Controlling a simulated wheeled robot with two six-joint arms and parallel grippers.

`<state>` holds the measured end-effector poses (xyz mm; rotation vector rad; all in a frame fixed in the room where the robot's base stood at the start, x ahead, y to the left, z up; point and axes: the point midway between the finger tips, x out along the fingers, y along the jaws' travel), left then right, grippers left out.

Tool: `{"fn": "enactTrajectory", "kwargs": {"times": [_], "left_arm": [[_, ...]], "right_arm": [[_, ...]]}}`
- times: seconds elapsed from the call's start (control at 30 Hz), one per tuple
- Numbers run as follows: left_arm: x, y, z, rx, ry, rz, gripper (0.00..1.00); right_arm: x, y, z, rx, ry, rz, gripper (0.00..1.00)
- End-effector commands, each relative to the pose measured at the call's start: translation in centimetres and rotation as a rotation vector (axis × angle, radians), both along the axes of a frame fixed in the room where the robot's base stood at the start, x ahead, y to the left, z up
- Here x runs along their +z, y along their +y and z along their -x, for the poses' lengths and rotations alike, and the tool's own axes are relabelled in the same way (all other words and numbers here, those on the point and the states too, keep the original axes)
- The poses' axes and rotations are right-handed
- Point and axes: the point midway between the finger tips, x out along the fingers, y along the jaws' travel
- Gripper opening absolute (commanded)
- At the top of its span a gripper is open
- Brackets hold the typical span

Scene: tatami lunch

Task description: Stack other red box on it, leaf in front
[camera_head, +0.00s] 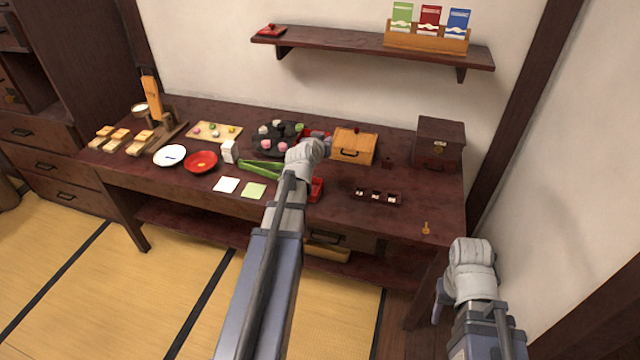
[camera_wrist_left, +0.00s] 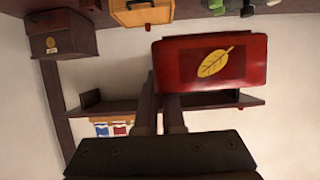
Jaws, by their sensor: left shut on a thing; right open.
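In the left wrist view, which is upside down, my left gripper (camera_wrist_left: 160,108) is shut on a red box (camera_wrist_left: 168,62). The box face with a gold leaf (camera_wrist_left: 214,61) is turned to that camera. In the head view the held box (camera_head: 307,133) shows only in part, behind my left wrist and left of the wooden box. Another red box (camera_head: 317,189) is on the table near its front edge, partly hidden by my left arm. My right gripper (camera_head: 438,301) is open and empty, low at the right, off the table's front.
A wooden box (camera_head: 354,146) and a dark chest (camera_head: 438,143) stand at the back right. A small dark tray (camera_head: 377,196) lies at the front right. Green tongs (camera_head: 262,168) and a black plate (camera_head: 268,151) are left of my arm. A wall shelf (camera_head: 350,41) is above.

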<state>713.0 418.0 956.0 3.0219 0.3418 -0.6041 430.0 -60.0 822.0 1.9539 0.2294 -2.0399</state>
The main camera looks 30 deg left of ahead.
Motion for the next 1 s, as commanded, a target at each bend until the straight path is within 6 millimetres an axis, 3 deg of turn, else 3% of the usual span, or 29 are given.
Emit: {"fn": "enactTrajectory", "kwargs": {"times": [0.03, 0.3, 0.77, 1.0], "left_arm": [[-3.0, 0.3, 0.2, 0.003, 0.0, 0.001, 0.0], [-7.9, 1.1, 0.8, 0.007, -0.001, -0.001, 0.0], [-9.0, 1.4, 1.0, 0.009, -0.001, -0.002, 0.0], [-10.5, 1.4, 0.9, 0.009, -0.001, -0.002, 0.0]], "right_arm": [[-3.0, 0.0, 0.0, 0.0, 0.0, 0.0, 0.5], [-7.9, 0.0, 0.0, 0.0, 0.0, 0.0, 0.5], [-9.1, 0.0, 0.0, 0.0, 0.0, 0.0, 0.5], [-10.5, 0.0, 0.0, 0.0, 0.0, 0.0, 0.5]]}}
